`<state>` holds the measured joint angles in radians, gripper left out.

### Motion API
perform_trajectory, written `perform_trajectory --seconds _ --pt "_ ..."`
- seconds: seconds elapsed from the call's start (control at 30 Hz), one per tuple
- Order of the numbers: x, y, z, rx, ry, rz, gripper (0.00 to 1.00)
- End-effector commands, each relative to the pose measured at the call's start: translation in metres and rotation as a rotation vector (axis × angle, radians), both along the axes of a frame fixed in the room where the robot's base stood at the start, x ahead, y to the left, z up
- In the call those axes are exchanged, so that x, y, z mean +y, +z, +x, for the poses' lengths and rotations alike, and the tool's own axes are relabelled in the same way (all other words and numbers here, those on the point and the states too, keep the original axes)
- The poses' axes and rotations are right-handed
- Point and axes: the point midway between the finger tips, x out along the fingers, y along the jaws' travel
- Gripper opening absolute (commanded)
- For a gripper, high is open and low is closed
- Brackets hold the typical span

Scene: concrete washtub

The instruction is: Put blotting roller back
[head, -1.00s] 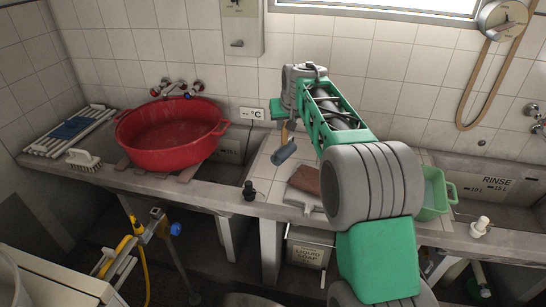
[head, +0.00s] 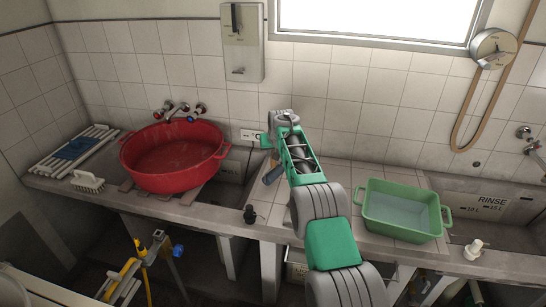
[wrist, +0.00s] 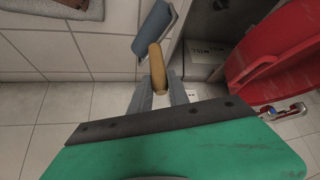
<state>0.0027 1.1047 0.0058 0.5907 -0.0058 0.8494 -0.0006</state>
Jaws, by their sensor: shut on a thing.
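The blotting roller has a blue-grey cylinder and a wooden handle. My gripper (wrist: 158,92) is shut on the handle of the blotting roller (wrist: 155,28), with the cylinder beyond the fingers. In the head view the roller's cylinder (head: 273,173) shows just left of my arm, over or near the left edge of the tiled counter. My fingers are hidden there by the arm, and I cannot tell whether the roller touches anything.
A red tub (head: 172,158) stands left over the sink. A green basin (head: 403,210) with water stands right on the counter. A brown pad on a grey base (wrist: 75,6) lies at the wrist view's top left.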

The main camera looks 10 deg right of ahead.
Motion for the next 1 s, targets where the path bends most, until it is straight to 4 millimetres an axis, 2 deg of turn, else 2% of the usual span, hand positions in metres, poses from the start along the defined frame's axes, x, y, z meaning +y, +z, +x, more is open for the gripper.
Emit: perform_trajectory --seconds 0.17,0.37,0.7,0.73,1.0 --pt "0.001 -0.007 0.006 0.0 0.0 0.0 0.0" --pt "0.001 -0.034 0.006 -0.002 0.0 0.0 0.0" --pt "0.001 -0.042 0.006 -0.002 0.0 0.0 0.0" --pt "0.001 -0.043 0.006 0.001 0.0 0.0 0.23" --pt "0.001 -0.042 0.006 0.001 0.0 0.0 0.43"
